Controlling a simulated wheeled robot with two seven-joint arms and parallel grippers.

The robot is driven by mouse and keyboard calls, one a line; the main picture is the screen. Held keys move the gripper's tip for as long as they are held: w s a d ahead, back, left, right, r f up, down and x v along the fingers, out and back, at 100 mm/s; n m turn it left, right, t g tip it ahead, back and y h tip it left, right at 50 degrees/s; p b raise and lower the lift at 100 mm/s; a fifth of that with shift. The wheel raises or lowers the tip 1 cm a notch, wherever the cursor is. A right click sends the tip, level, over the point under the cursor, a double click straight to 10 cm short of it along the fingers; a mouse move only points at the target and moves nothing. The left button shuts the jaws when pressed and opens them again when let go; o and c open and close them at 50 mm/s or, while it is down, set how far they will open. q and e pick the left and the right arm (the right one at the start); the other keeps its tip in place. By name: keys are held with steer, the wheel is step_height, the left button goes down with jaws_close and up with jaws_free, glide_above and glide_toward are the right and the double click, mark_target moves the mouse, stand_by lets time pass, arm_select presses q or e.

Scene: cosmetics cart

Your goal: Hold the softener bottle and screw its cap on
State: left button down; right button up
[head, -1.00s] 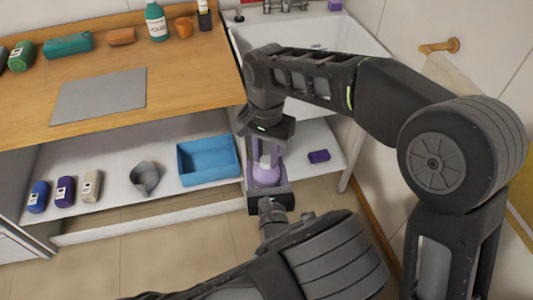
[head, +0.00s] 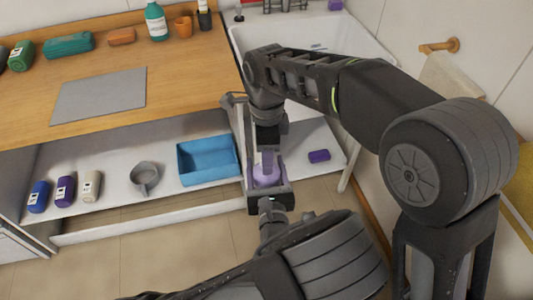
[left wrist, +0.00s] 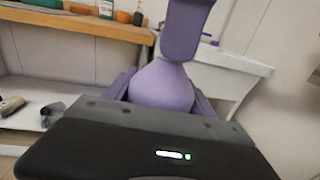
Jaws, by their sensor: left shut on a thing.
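The softener bottle (head: 267,178) is a rounded lilac bottle standing upright beside the cart's lower shelf. My left gripper (head: 266,182) is shut around its body, a finger on each side. In the left wrist view the bottle (left wrist: 160,88) sits between the fingers. My right gripper (head: 267,152) points down directly above the bottle, at its top. In the left wrist view a purple-grey piece above the bottle, apparently a right finger (left wrist: 185,30), covers the bottle's top. The cap is hidden behind it, so I cannot tell whether the right fingers grip it.
A blue tray (head: 208,160), a grey cup (head: 144,177) and several small bottles lie on the lower shelf (head: 110,180). A purple block (head: 319,156) lies to the right. The wooden top holds a grey mat (head: 98,95) and a teal bottle (head: 156,22). A sink (head: 310,45) is behind.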

steer(key=shift+r, duration=2.25)
steer(key=shift+d, duration=0.1)
steer(key=shift+c, duration=0.4)
